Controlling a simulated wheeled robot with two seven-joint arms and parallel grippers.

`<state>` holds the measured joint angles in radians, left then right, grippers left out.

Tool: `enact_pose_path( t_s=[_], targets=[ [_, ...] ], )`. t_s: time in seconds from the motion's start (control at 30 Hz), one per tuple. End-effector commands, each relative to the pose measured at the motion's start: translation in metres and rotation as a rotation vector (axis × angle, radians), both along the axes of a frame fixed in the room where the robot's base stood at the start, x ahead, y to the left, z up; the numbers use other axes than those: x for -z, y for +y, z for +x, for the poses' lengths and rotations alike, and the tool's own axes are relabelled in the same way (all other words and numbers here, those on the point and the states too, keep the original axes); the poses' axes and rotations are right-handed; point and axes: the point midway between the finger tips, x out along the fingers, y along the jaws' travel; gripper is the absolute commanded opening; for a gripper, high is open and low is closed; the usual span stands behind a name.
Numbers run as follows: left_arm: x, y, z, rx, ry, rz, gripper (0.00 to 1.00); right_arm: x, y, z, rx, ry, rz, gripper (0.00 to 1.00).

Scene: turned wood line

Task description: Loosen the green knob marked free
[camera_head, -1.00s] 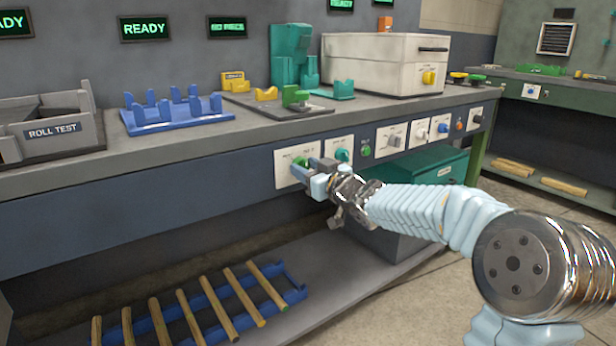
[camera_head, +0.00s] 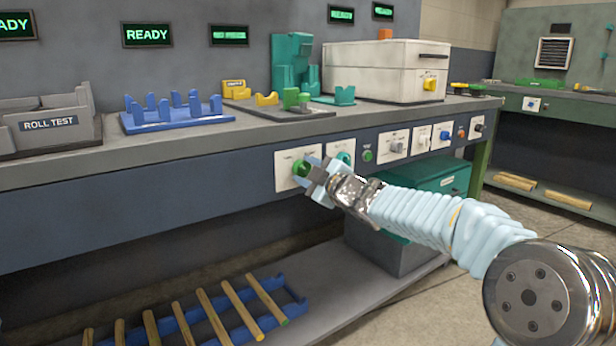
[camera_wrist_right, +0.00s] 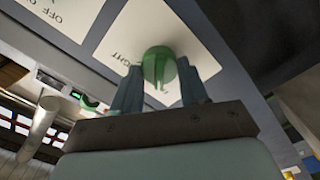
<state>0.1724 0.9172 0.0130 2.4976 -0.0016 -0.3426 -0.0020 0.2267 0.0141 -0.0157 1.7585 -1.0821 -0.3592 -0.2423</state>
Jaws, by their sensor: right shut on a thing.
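The green knob (camera_head: 300,168) sits on a white plate (camera_head: 284,178) on the bench's front panel. In the right wrist view the knob (camera_wrist_right: 158,64) lies between the two fingers, in front of a white plate with partly hidden lettering that ends in "GHT". I cannot read the word "free" in either view. My right gripper (camera_head: 309,174) is shut on the knob, its fingers on either side of it. My left gripper is not in view.
To the right on the panel are a teal knob (camera_head: 345,158), a small green button (camera_head: 367,156) and several other switches. The benchtop above holds a blue rack (camera_head: 170,114) and a white box (camera_head: 385,70). A lower shelf with wooden rods lies below.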

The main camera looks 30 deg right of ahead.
Motion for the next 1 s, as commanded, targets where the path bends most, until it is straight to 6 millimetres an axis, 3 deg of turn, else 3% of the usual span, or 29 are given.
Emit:
enact_pose_path(
  t_s=[0.73,0.77,0.9,1.0],
  targets=[
    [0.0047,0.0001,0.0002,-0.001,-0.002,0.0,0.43,0.0017,0.0006,0.0001,-0.001,-0.004,-0.088,0.13],
    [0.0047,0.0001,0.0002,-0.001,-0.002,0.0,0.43,0.0017,0.0006,0.0001,-0.001,-0.004,-0.088,0.47],
    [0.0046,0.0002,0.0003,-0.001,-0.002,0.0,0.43,0.0013,0.0006,0.0001,0.0,-0.005,-0.087,0.68],
    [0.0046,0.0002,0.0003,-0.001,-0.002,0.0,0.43,0.001,0.0005,0.0001,-0.001,-0.005,-0.086,0.69]
  ],
)
